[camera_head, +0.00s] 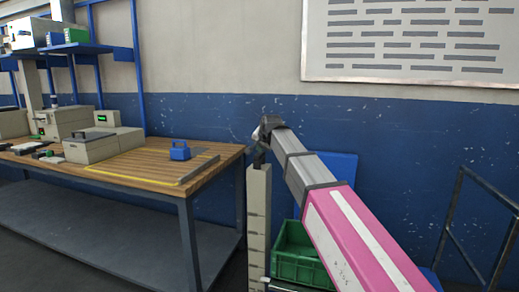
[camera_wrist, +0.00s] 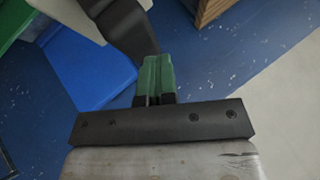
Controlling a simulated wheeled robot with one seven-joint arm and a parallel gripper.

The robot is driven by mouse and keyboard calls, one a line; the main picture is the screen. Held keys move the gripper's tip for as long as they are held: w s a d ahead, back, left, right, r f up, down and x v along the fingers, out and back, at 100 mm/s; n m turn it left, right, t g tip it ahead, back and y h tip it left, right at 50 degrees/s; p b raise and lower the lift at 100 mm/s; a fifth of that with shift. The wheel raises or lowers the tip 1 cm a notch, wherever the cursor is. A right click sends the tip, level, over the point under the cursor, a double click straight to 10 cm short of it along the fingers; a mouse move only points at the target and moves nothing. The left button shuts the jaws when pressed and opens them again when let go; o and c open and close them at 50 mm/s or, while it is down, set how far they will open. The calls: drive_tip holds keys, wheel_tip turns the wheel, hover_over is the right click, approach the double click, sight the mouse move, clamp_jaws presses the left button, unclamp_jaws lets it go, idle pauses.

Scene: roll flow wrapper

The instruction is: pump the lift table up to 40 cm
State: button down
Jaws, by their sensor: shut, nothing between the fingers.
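My gripper (camera_head: 262,148) is at the end of my raised arm, just above a pale upright post (camera_head: 258,215) with dark marks along it. In the wrist view the green fingers of my gripper (camera_wrist: 155,72) are shut together with nothing between them. A dark bar (camera_wrist: 122,25) passes right behind the fingertips; I cannot tell whether they touch it. The lift table itself is not clearly visible. A blue panel (camera_head: 338,172), perhaps part of it, stands behind my arm and shows in the wrist view (camera_wrist: 88,65). My arm hides much of this area.
A green crate (camera_head: 298,262) sits low beside the post. A wooden workbench (camera_head: 150,165) on the left holds grey boxes and a blue block (camera_head: 180,151). A dark metal rail (camera_head: 478,215) stands at the right. A blue and white wall is behind.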

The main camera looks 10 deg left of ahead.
drive_tip(key=shift+f, duration=0.8)
idle(0.7)
drive_tip(key=shift+r, duration=2.75)
wheel_tip(320, 180, up, 5)
